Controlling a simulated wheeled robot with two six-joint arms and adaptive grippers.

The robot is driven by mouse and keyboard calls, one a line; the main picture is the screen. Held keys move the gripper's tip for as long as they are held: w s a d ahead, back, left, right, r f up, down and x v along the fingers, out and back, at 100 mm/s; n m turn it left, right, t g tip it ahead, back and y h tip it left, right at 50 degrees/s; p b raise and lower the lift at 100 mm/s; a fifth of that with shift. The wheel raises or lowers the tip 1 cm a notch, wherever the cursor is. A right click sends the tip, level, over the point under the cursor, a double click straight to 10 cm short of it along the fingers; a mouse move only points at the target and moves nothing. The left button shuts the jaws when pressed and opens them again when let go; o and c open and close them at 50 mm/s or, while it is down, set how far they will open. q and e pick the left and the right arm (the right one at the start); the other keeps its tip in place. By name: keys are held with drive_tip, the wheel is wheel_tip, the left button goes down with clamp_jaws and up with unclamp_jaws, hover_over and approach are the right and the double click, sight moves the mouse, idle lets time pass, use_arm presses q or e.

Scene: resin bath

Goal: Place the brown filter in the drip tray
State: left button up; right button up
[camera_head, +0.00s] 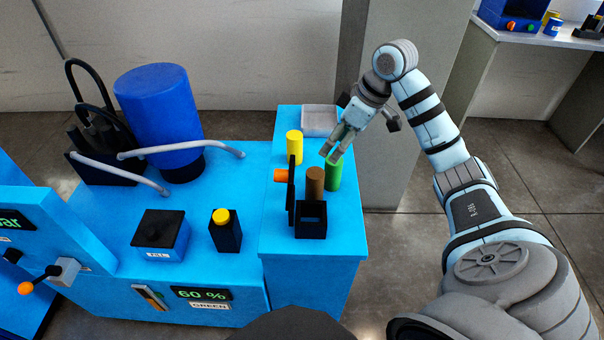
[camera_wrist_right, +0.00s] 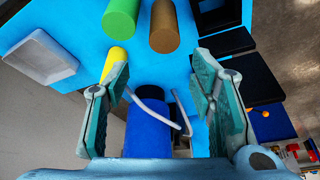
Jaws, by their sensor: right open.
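The brown filter (camera_head: 315,182) is an upright brown cylinder on the blue counter, its lower part hidden behind a small black open box. It also shows in the right wrist view (camera_wrist_right: 164,25) at the top, beside a green cylinder. The drip tray appears to be the shallow grey tray (camera_head: 320,119) at the counter's far end; it shows at upper left in the wrist view (camera_wrist_right: 37,55) and looks empty. My right gripper (camera_head: 331,156) is open and empty, tilted down by the green cylinder's top, apart from the brown filter. My left gripper is out of view.
The green cylinder (camera_head: 334,174) stands close to the brown filter. A yellow cylinder (camera_head: 294,146) stands between it and the tray. The black box (camera_head: 311,219) and a black stand with an orange knob (camera_head: 281,175) are nearby. A blue tank (camera_head: 160,115) stands at left.

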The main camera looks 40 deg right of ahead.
sight(316, 173)
drive_tip(key=x, duration=0.2)
drive_tip(key=b+x, duration=0.1)
drive_tip(key=x, duration=0.4)
drive_tip(key=shift+s+a+f+b, duration=0.15)
drive_tip(key=shift+s+a+b, duration=0.15)
drive_tip(key=shift+s+a, duration=0.1)
drive_tip(key=b+x, duration=0.1)
drive_tip(key=x, duration=0.4)
drive_tip(key=shift+w+d+f, duration=0.1)
drive_tip(key=shift+w+f, duration=0.15)
drive_tip(key=shift+f, duration=0.1)
use_arm(q)
drive_tip(key=f, duration=0.1)
drive_tip(key=s+f, duration=0.1)
drive_tip(key=f, duration=0.1)
drive_tip(key=shift+s+f, duration=0.1)
drive_tip(key=shift+s, duration=0.1)
use_arm(e)
drive_tip(key=shift+r, duration=0.1)
drive_tip(key=c, duration=1)
